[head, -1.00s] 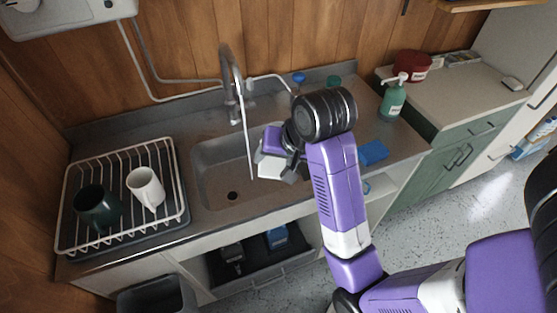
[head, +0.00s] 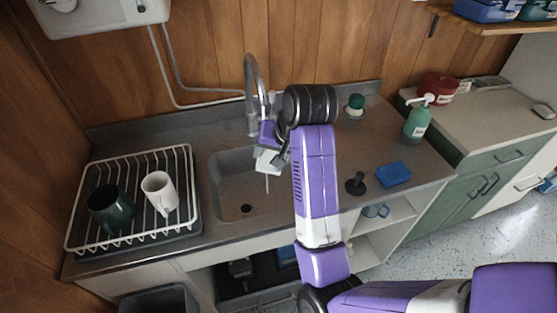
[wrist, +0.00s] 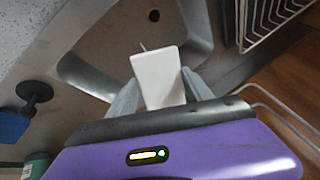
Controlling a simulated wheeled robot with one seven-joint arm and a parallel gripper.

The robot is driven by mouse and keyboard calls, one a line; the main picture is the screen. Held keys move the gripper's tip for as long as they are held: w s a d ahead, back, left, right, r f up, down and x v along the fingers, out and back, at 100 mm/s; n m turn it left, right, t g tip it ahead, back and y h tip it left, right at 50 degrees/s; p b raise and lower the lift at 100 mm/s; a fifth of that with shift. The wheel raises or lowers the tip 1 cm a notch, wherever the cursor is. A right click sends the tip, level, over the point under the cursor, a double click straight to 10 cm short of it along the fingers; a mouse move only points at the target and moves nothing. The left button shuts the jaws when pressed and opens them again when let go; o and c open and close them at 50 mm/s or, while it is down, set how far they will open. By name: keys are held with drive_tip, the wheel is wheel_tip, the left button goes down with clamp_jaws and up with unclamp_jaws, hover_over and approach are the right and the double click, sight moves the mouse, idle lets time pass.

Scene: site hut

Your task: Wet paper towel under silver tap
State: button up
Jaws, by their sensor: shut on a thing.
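My gripper (head: 268,160) is shut on a white folded paper towel (wrist: 158,80), held over the sink basin (head: 230,180). The towel also shows in the head view (head: 265,161), partly hidden by my gripper. The silver tap (head: 252,75) arches up behind the sink, and my gripper is just below and in front of its spout. A thin pale stream shows below the towel in the head view. The upper stream is hidden, so I cannot tell exactly where it meets the towel.
A wire dish rack (head: 75,225) with a dark mug (head: 110,208) and white mug (head: 160,192) stands left of the sink. A blue sponge (head: 394,174) and black plunger-like item (head: 356,184) lie right. A green soap bottle (head: 417,123) stands farther right.

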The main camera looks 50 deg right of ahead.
drive_tip(key=shift+w+d+f+p, duration=0.15)
drive_tip(key=shift+w+d, duration=0.05)
drive_tip(key=shift+w, duration=0.45)
drive_tip(key=shift+w+d+f+p, duration=0.1)
drive_tip(key=shift+w+d+p, duration=0.1)
drive_tip(key=shift+w, duration=0.4)
drive_tip(key=shift+w+d+f+p, duration=0.15)
drive_tip(key=shift+w+d, duration=0.05)
drive_tip(key=shift+w, duration=0.45)
drive_tip(key=s+a+p, duration=0.1)
drive_tip(key=s+a, duration=0.1)
drive_tip(key=s, duration=0.5)
drive_tip(key=shift+s+a, duration=0.2)
drive_tip(key=shift+s, duration=0.1)
drive_tip(key=shift+r+p, duration=0.1)
drive_tip(key=shift+p, duration=0.2)
idle(0.5)
drive_tip(key=s+a+r+p, duration=0.1)
drive_tip(key=s+r+p, duration=0.2)
drive_tip(key=s+p, duration=0.1)
drive_tip(key=shift+s+a+r, duration=0.2)
drive_tip(key=shift+s+r, duration=0.2)
